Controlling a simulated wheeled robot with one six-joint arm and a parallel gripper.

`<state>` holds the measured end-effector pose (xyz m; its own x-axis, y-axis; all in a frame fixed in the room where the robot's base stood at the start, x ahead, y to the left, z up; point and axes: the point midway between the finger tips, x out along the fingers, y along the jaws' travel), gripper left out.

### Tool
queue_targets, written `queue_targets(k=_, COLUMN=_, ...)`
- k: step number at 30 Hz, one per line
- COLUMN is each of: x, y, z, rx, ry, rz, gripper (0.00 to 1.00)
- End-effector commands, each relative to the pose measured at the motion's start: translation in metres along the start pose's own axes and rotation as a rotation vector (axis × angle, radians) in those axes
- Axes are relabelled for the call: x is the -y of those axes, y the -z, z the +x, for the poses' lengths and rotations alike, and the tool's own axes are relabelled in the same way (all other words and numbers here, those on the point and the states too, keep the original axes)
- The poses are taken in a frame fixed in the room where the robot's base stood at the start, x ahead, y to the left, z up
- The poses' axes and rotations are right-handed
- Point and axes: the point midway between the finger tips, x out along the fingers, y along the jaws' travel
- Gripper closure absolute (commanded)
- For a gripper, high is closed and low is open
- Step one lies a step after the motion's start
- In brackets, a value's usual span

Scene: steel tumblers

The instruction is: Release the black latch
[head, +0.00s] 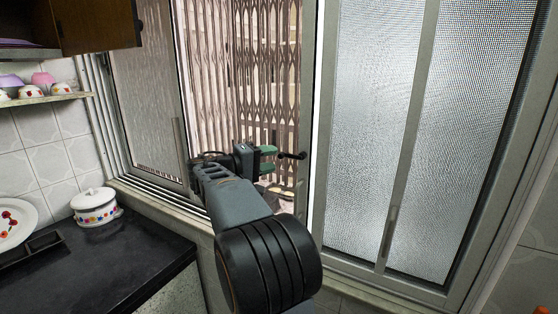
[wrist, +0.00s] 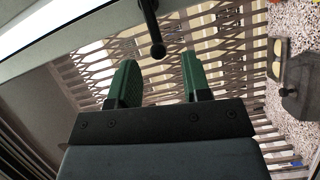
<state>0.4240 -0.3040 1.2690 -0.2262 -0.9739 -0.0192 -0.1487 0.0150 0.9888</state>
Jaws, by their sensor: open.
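The black latch (head: 291,155) is a short dark lever with a ball end, at the edge of the light metal frame in the head view. In the wrist view the latch (wrist: 151,25) hangs from the frame at the top. Its ball end lies in front of the gap between my fingertips. My gripper (head: 271,160) points towards the latch, with its green fingers apart. In the wrist view my gripper (wrist: 159,60) is open and nothing shows between the fingers. Whether a finger touches the latch cannot be told.
A textured glass panel (head: 375,130) stands right of the latch, another (head: 148,95) to the left. A folding metal grille (head: 215,60) is behind the opening. A dark counter (head: 110,255) with a lidded white pot (head: 96,212) is at the left.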

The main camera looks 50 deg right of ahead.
Motion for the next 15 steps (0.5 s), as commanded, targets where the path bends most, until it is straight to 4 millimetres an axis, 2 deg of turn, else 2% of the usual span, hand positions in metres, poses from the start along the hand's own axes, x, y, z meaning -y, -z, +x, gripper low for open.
queue_targets(k=1, x=0.003, y=0.000, z=-0.013, rx=-0.005, ry=0.002, rz=0.001, gripper=0.56)
queue_targets(k=6, x=0.002, y=0.000, z=-0.047, rx=-0.003, ry=0.002, rz=0.001, gripper=0.56)
queue_targets(k=15, x=0.001, y=0.000, z=-0.086, rx=0.000, ry=0.002, rz=-0.001, gripper=0.56)
